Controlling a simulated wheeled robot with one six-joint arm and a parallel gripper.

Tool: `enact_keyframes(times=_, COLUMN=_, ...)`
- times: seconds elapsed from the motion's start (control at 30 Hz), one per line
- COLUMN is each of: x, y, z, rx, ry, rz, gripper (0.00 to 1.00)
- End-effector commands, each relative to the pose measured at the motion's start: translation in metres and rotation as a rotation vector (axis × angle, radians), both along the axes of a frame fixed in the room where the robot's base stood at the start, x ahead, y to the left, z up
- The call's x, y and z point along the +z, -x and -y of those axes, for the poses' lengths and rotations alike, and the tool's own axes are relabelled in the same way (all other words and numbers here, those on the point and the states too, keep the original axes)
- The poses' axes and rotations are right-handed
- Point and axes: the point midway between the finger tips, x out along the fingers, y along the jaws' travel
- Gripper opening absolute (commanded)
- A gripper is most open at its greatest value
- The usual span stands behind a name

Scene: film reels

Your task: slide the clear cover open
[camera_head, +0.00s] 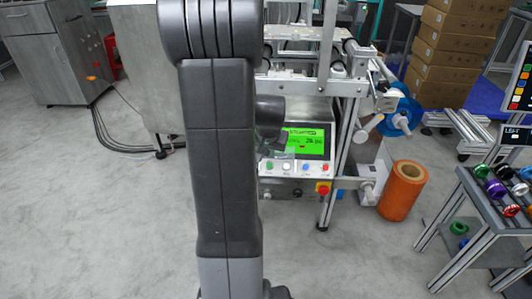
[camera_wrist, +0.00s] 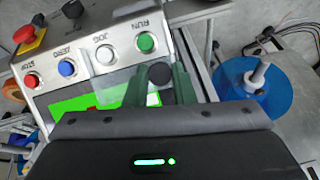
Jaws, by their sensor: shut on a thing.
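The clear cover (camera_wrist: 152,96) shows in the wrist view as a faint, see-through greenish piece in front of the lit green screen (camera_wrist: 90,98) of the control panel. A round black knob (camera_wrist: 160,74) stands at the cover. My gripper (camera_wrist: 160,82) is shut on this knob; the exact contact is hard to make out. In the head view, my gripper (camera_head: 274,145) is at the left part of the panel's green screen (camera_head: 303,141), largely hidden behind my arm. The cover's edges are hard to see there.
Green, white, blue and red buttons (camera_wrist: 105,55) line the panel beside the screen, with a red emergency stop (camera_wrist: 24,34) at one end. A blue reel (camera_wrist: 248,88) is nearby. An orange roll (camera_head: 403,190) stands on the floor to the right, before a cart (camera_head: 470,205).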

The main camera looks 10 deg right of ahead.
Motion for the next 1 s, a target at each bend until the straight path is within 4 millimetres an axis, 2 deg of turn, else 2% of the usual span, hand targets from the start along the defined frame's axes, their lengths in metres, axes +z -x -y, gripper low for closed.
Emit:
enact_keyframes(times=0.13, x=-0.001, y=0.000, z=0.000, rx=0.000, ry=0.000, rz=0.000, gripper=0.00)
enact_keyframes(times=0.17, x=-0.001, y=0.000, z=0.000, rx=0.000, ry=0.000, rz=0.000, gripper=0.27)
enact_keyframes(times=0.27, x=-0.001, y=0.000, z=0.000, rx=0.000, ry=0.000, rz=0.000, gripper=0.45)
enact_keyframes(times=0.53, x=0.000, y=0.001, z=0.000, rx=0.000, ry=0.000, rz=0.000, gripper=0.45)
enact_keyframes(times=0.67, x=0.010, y=0.004, z=0.000, rx=0.000, ry=0.001, rz=0.002, gripper=0.45)
enact_keyframes(times=0.77, x=0.026, y=0.010, z=-0.001, rx=0.000, ry=0.000, rz=0.003, gripper=0.45)
enact_keyframes(times=1.0, x=0.078, y=0.032, z=-0.003, rx=0.000, ry=0.001, rz=0.005, gripper=0.45)
